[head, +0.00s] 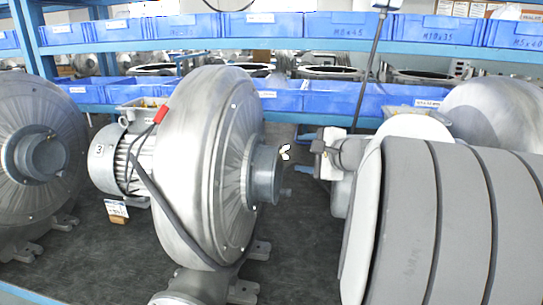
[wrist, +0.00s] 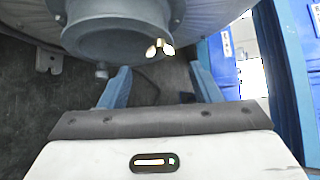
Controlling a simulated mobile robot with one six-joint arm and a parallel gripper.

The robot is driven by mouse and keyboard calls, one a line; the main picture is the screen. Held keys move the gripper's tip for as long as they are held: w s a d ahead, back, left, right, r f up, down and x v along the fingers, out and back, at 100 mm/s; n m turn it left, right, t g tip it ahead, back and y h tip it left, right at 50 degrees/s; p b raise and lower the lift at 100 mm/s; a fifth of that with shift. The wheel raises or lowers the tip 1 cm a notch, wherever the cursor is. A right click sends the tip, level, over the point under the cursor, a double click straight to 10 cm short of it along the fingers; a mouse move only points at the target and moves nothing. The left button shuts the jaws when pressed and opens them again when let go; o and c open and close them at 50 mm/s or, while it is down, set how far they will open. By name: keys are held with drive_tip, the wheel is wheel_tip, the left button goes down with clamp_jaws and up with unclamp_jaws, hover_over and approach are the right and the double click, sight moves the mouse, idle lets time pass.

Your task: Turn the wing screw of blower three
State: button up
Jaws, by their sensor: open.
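Blower three (head: 205,160) is a grey metal blower with a "3" on its motor, standing on the bench in the head view. Its outlet pipe (head: 266,174) points right; the wrist view shows the pipe (wrist: 115,28) at the top. A small pale gold wing screw (head: 285,152) sits on the pipe's side. In the wrist view the wing screw (wrist: 159,47) lies beyond the fingertips, sideways between them. My gripper (wrist: 160,84) is open and empty, with blue fingers apart from the screw. In the head view my gripper (head: 302,171) is mostly hidden, just right of the pipe.
Another blower (head: 38,155) stands at the left, and one more casing (head: 508,110) shows at the right behind my arm. A black cable (head: 160,200) hangs across blower three. Blue bins (head: 335,100) line the shelves behind. Dark bench surface (head: 305,235) is free right of blower three.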

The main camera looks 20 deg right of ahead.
sight(285, 152)
drive_tip(key=x, duration=0.5)
drive_tip(key=shift+w, duration=0.1)
drive_tip(key=c, duration=1)
drive_tip(key=shift+r+p, duration=0.1)
drive_tip(key=shift+p, duration=0.25)
